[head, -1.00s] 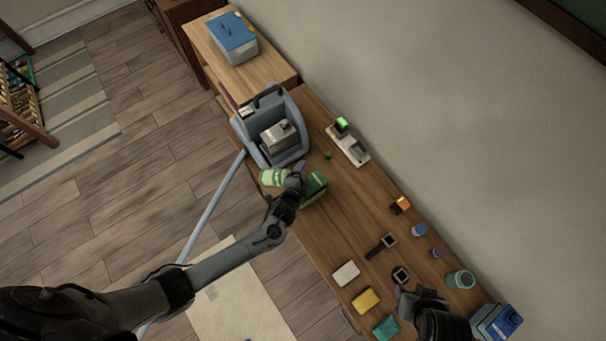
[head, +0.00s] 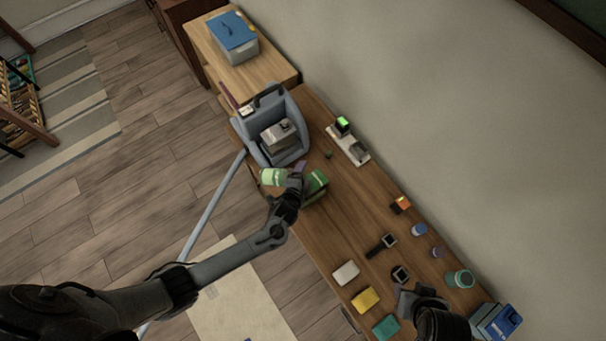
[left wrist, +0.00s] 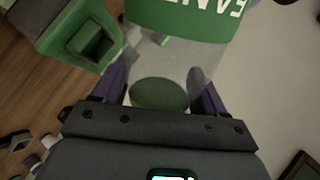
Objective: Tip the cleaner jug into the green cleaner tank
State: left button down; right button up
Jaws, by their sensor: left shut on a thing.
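The cleaner jug (head: 272,177) is clear with a green lettered label. My left gripper (head: 296,177) is shut on it and holds it tilted beside the green cleaner tank (head: 317,182). In the left wrist view, the jug (left wrist: 185,60) lies between my purple fingertips, with a dark green round area near the gripper. The tank's green body with a square opening (left wrist: 92,42) shows at the upper left there. The gripper partly covers the tank in the head view. My right gripper (head: 408,297) is over the table's near end; its jaw state is unclear.
A grey carpet-cleaner machine (head: 278,130) with a hose stands just behind the jug. A white tray with a green-topped item (head: 347,143) lies along the wall side. Sponges (head: 366,299), cups and small items crowd the near end.

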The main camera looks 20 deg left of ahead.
dwell(0.4)
pick_arm(q)
jog(key=shift+f, duration=0.3)
dwell(0.6)
jog(key=shift+f+m+y, duration=0.25)
jog(key=shift+m+y, duration=0.15)
dwell(0.3)
jog(key=shift+f, duration=0.1)
dwell(0.7)
jog(key=shift+a+f, duration=0.1)
jog(key=shift+f, duration=0.15)
dwell(0.4)
jog(key=shift+r, duration=0.1)
